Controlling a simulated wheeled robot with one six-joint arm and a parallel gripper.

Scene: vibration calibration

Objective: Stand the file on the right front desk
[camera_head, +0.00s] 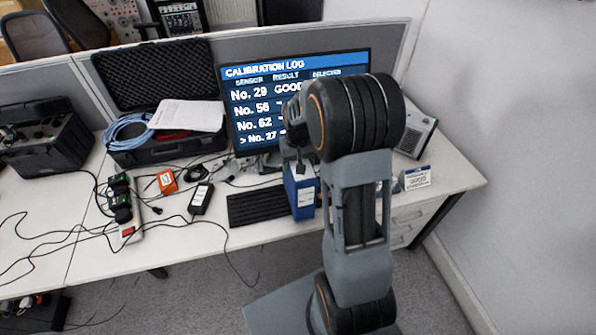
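A blue file (300,200) with a white label is upright at the right part of the white desk (262,231), beside the right end of the black keyboard. My gripper (301,170) is at the top of the file, and my arm hides part of both. A dark finger shows at the file's upper edge. I cannot tell whether the fingers are closed on the file, or whether its base touches the desk.
A monitor (240,110) reading "Calibration log" stands behind. The keyboard (258,204) lies left of the file. A small sign (417,178) and a grey device (418,138) are at the right. Cables, a power strip (125,222) and an open black case (150,152) crowd the left.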

